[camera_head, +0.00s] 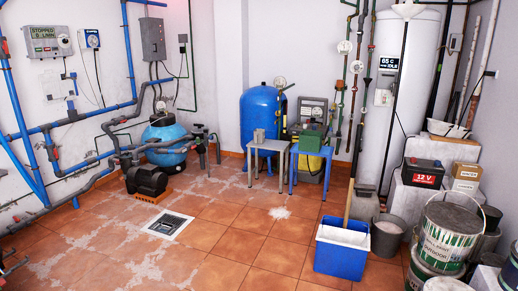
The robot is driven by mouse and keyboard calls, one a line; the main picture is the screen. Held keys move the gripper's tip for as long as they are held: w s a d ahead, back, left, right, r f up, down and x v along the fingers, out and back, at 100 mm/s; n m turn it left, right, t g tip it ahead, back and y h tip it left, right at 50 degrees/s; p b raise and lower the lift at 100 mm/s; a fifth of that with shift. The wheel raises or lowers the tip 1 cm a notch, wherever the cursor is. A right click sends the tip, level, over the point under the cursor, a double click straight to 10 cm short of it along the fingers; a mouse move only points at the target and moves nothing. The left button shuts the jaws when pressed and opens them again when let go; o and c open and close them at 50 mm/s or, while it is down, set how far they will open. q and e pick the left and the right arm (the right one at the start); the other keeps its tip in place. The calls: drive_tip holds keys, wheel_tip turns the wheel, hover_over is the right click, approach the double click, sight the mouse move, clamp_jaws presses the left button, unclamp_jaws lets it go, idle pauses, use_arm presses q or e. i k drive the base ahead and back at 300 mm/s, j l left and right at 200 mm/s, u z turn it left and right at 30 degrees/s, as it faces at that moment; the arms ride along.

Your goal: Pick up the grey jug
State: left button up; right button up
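A small grey object that looks like the grey jug (259,136) stands on a small metal table (271,145) in the middle distance, in front of the blue tank. It is too small to make out its handle or spout clearly. Neither of my grippers is in view.
A blue-legged table (294,167) with a green machine (311,137) stands just right of the metal table. A blue bin (340,258) with a wooden handle, a grey bucket (387,236) and paint tins (447,232) fill the right foreground. A floor drain (168,225) lies left; the central tiles are clear.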

sight(258, 134)
drive_tip(key=i+l+u, duration=0.1)
drive_tip(key=i+u, duration=0.2)
drive_tip(key=i, duration=0.8)
drive_tip(key=i+j, duration=0.1)
drive_tip(key=i, duration=1.6)
drive_tip(key=i+z, duration=0.1)
drive_tip(key=i, duration=0.7)
drive_tip(key=i+j+z, duration=0.1)
drive_tip(key=i, duration=0.65)
drive_tip(key=i+z, duration=0.3)
drive_tip(key=i, duration=0.45)
drive_tip(key=i+j+z, duration=0.1)
drive_tip(key=i+z, duration=0.2)
drive_tip(key=i, duration=0.4)
drive_tip(key=i+z, duration=0.1)
drive_tip(key=i, duration=0.7)
